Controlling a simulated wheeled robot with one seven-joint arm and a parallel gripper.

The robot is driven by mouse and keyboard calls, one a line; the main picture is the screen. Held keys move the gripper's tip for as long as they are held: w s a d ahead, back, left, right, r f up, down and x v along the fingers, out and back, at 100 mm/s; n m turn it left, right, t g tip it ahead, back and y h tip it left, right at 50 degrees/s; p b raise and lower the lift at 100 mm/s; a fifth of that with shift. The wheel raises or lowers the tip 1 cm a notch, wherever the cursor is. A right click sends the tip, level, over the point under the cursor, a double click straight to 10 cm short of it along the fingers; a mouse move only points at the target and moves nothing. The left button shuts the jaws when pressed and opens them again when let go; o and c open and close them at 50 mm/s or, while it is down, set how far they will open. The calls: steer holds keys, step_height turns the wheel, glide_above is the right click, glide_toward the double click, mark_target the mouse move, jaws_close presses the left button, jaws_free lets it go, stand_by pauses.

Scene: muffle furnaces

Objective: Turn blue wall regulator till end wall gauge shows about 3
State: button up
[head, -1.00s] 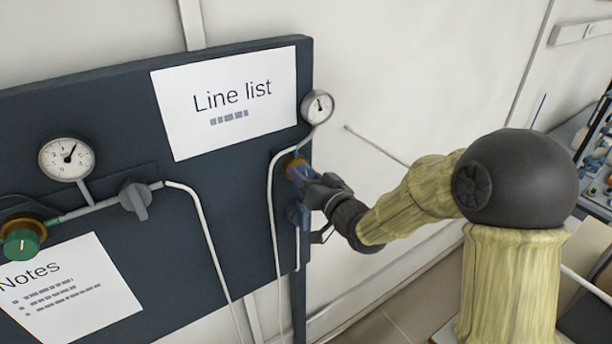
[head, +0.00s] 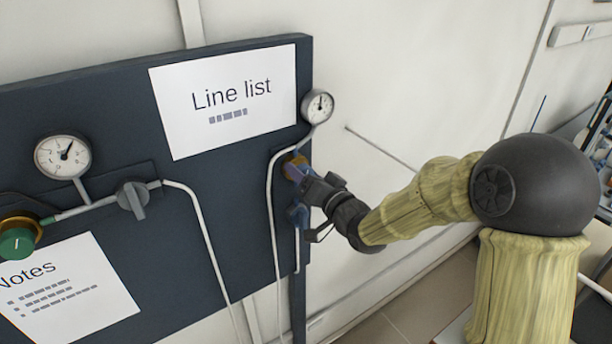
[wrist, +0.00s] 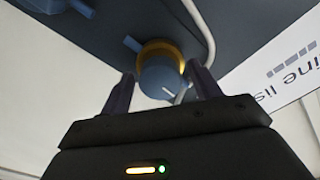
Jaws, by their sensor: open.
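The blue wall regulator (wrist: 160,76) has a yellow-brown collar and a white mark on its face in the wrist view. In the head view the regulator (head: 293,171) sits at the right edge of the dark board, partly hidden by my gripper (head: 308,184). In the wrist view my gripper (wrist: 163,88) is open, with one finger on each side of the regulator's face. I cannot tell if they touch it. The end wall gauge (head: 318,106) is above the regulator. Its needle points nearly straight up; its numbers are too small to read.
A blue valve (head: 298,214) is just below the regulator. A white hose (head: 270,205) runs close on its left. Further left are another gauge (head: 63,158), a grey valve handle (head: 133,198) and a green knob (head: 17,242).

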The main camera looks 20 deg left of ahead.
steer(key=shift+s+d, duration=0.1)
steer(key=b+v, duration=0.6)
steer(key=v, duration=1.1)
steer(key=shift+b, duration=0.3)
